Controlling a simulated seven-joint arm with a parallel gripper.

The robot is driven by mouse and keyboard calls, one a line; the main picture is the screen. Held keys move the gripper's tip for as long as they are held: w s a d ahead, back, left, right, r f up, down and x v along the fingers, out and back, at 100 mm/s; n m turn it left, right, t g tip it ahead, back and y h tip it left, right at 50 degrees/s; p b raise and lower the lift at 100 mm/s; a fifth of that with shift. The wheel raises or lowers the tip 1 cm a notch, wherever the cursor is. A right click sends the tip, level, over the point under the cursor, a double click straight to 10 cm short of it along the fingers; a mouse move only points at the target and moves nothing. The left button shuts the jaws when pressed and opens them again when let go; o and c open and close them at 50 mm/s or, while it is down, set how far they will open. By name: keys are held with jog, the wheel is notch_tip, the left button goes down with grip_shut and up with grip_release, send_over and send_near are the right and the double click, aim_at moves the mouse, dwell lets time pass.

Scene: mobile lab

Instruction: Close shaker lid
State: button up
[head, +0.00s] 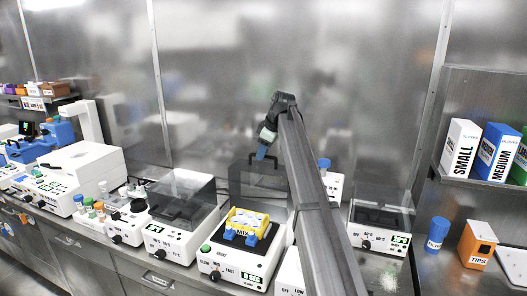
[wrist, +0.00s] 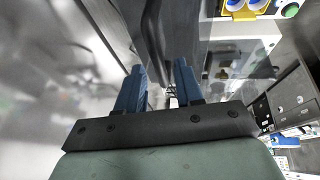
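The shaker (head: 232,272) is a white box with a green button and a display, in the middle of the bench. Its dark see-through lid (head: 246,186) stands raised open at the back. A yellow rack with blue parts (head: 246,222) sits on the shaker; its corner shows at the top of the wrist view (wrist: 240,14). My gripper (head: 262,152) is at the upper edge of the raised lid, by its dark handle. In the wrist view my gripper's blue fingers (wrist: 159,72) are apart, with a dark lid part (wrist: 160,35) beyond them. I cannot tell whether they touch it.
A similar device with a closed lid (head: 180,205) stands close on the left. Another lidded device (head: 380,220) stands right of my arm, with a blue-capped bottle (head: 324,164) behind. A blue container (head: 437,234) and orange tips box (head: 477,245) are further right. A steel wall stands behind.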

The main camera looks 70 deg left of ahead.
grip_shut()
jog(key=shift+d, duration=0.1)
dwell(0.4)
